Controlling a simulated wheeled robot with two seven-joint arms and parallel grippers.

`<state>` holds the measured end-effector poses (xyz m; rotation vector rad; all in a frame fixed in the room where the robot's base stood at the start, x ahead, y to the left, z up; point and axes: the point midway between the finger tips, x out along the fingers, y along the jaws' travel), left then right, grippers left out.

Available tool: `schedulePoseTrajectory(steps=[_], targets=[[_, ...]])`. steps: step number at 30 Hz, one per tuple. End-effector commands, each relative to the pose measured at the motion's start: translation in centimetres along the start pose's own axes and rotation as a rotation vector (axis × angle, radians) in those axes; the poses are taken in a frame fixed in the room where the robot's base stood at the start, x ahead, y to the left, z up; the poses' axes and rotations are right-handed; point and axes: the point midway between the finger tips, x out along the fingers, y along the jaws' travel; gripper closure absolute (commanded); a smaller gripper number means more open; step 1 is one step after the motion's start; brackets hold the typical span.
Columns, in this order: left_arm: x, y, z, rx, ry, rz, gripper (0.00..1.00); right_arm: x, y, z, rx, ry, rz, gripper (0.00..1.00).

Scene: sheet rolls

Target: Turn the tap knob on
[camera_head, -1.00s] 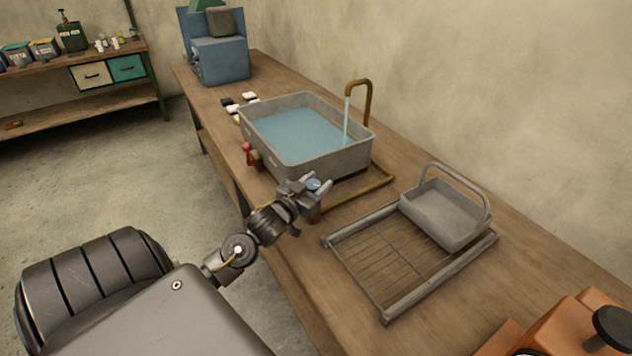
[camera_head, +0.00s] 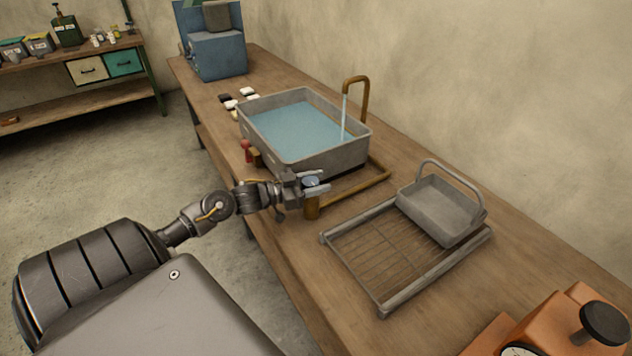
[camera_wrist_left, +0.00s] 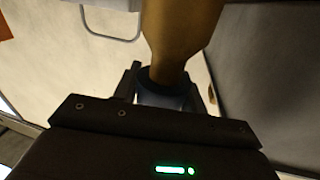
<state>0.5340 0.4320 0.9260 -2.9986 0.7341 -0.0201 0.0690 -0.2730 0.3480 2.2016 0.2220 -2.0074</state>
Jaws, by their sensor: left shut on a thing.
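The tap knob (camera_head: 310,181) is a small blue piece on top of the brass pipe, at the near corner of the grey basin. My left gripper (camera_head: 318,183) is shut on the knob, with its fingers pointing right in the head view. In the left wrist view, the dark blue knob (camera_wrist_left: 160,98) sits between the fingers at the end of the brass pipe (camera_wrist_left: 180,35). The brass tap spout (camera_head: 365,98) bends over the basin, and a stream of water (camera_head: 343,122) runs from it. My right gripper is out of view.
The grey basin (camera_head: 330,160) holds water. A wire rack (camera_head: 385,260) with a grey handled tray (camera_head: 440,210) lies to the right on the wooden bench. A red-handled valve (camera_head: 246,150) sits by the basin's left side. An orange device (camera_head: 560,325) stands at the bottom right.

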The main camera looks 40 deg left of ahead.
Motion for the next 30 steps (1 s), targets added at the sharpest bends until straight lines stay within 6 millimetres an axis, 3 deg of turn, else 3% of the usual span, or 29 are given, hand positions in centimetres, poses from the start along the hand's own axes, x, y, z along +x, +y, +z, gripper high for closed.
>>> schedulePoseTrajectory(steps=[14, 15, 19, 30], targets=[[0.02, -0.01, -0.05, 0.003, 0.001, 0.013, 0.81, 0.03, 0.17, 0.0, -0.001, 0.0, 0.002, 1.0], [0.02, -0.01, -0.05, 0.003, 0.001, 0.013, 0.53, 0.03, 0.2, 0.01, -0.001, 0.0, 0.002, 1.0], [0.03, 0.0, -0.05, 0.002, 0.001, 0.013, 0.36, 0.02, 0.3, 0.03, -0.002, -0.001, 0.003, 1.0], [-0.55, 0.03, 0.15, 0.001, -0.001, 0.013, 0.36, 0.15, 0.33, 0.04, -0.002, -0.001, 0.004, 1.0]])
